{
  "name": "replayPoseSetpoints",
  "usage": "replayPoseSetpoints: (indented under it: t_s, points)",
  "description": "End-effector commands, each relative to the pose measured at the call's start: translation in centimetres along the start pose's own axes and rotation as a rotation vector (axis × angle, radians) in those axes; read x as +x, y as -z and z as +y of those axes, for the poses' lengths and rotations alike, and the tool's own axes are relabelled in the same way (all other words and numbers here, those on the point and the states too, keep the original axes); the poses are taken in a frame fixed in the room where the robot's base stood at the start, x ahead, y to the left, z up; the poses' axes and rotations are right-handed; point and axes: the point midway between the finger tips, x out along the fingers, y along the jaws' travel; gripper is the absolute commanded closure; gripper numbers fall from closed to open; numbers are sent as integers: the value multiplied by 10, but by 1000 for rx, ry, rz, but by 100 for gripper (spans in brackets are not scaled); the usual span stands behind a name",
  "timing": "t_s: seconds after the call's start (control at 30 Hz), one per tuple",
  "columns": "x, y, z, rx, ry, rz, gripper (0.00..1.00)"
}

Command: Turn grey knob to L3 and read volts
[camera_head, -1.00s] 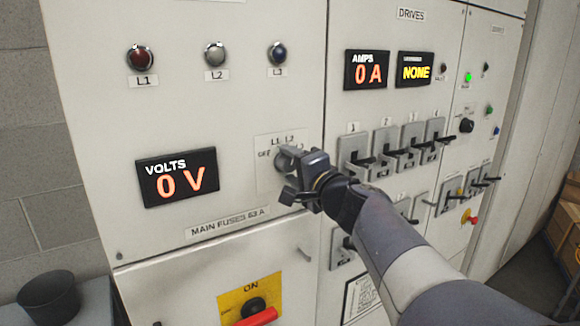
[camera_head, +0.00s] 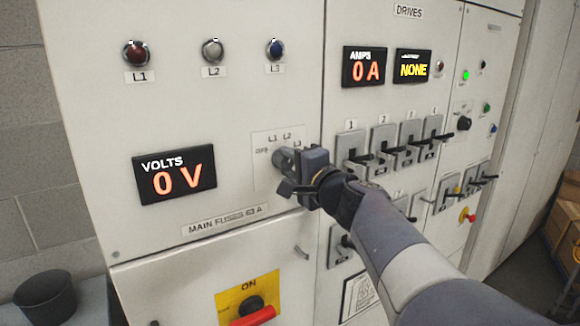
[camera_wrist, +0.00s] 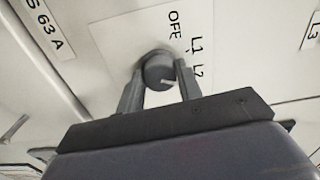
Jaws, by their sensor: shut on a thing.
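The grey knob (camera_head: 283,160) sits on a pale plate (camera_head: 263,180) marked OFF, L1, L2 and a partly covered L3. My gripper (camera_head: 287,172) is shut on the knob. In the wrist view the two fingers stand on either side of the knob (camera_wrist: 158,68). A pale pointer mark on the knob faces right, near the L2 side; its exact position is unclear, and L3 is hidden there. The volts display (camera_head: 175,175) reads 0 V in orange.
Lamps L1 (camera_head: 136,53), L2 (camera_head: 213,51) and L3 (camera_head: 275,49) are above. The amps display (camera_head: 364,67) reads 0 A, with NONE beside it. Drive switches (camera_head: 385,146) stand right of my gripper. A red main handle (camera_head: 253,316) on yellow is below.

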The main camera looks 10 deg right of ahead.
Motion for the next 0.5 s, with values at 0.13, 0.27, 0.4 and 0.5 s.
replayPoseSetpoints:
  t_s: [0.13, 0.27, 0.4, 0.5]
  points:
    - [0, 0, 2, 100, 1, 2, 89]
    - [0, 0, 2, 206, 0, 2, 89]
    - [0, 0, 2, 320, 0, 1, 89]
    - [0, 0, 1, 395, 0, 1, 89]
